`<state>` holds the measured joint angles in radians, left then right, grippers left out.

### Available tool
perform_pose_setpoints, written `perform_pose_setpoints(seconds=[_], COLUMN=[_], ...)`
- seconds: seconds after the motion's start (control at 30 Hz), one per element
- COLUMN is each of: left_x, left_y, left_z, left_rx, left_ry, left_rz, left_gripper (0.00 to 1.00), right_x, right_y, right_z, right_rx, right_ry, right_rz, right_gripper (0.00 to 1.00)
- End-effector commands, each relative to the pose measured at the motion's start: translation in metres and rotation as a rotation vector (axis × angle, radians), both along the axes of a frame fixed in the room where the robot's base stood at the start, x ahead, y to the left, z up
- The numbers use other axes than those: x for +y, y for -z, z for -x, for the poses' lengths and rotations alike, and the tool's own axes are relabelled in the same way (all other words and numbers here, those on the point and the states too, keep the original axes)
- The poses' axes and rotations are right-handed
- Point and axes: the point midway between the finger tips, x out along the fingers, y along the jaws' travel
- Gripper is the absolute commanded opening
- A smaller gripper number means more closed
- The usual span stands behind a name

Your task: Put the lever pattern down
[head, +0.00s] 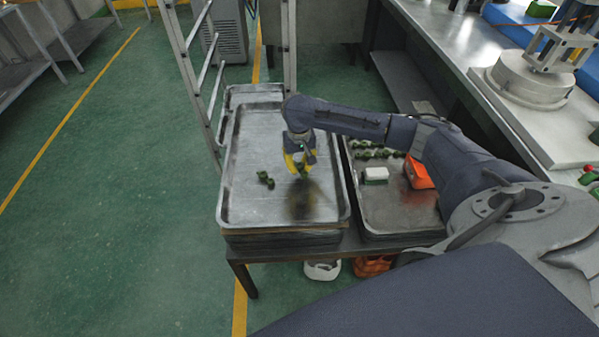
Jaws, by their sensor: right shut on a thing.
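My right gripper (300,167), with yellow fingers, points down over the large metal tray (255,135). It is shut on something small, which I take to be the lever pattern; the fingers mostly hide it. I cannot tell whether it touches the tray surface. My left gripper is not in view.
A second metal tray (405,222) on the right holds several green pieces (372,153), a white block (375,174) and an orange object (418,173). A ladder-like rack (203,80) stands behind on the left. Much of the large tray is bare.

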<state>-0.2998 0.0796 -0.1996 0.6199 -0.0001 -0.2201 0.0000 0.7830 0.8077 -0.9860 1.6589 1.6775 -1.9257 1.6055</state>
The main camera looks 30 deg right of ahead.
Motion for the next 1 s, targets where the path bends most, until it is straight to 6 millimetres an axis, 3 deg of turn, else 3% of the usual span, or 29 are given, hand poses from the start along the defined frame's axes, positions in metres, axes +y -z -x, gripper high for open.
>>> perform_pose_setpoints(seconds=[0.27, 0.7, 0.73, 0.9, 1.0], left_x=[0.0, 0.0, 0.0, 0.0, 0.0], left_y=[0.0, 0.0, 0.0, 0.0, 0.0], left_z=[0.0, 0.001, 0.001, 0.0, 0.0], left_rx=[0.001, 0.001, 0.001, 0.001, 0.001], left_ry=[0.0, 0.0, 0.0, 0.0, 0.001], left_rz=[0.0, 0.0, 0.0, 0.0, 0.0], left_gripper=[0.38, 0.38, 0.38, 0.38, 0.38], right_x=[0.0, 0.0, 0.0, 0.0, 0.0], right_y=[0.031, 0.036, 0.036, 0.036, 0.036], right_z=[0.001, 0.001, 0.0, 0.0, 0.0], right_rx=[0.003, 0.001, 0.001, 0.001, 0.001], right_ry=[0.001, 0.0, 0.0, 0.0, 0.0], right_rz=[0.0, 0.0, 0.0, 0.0, 0.0], right_gripper=[0.0, 0.0, 0.19, 0.38, 0.38])
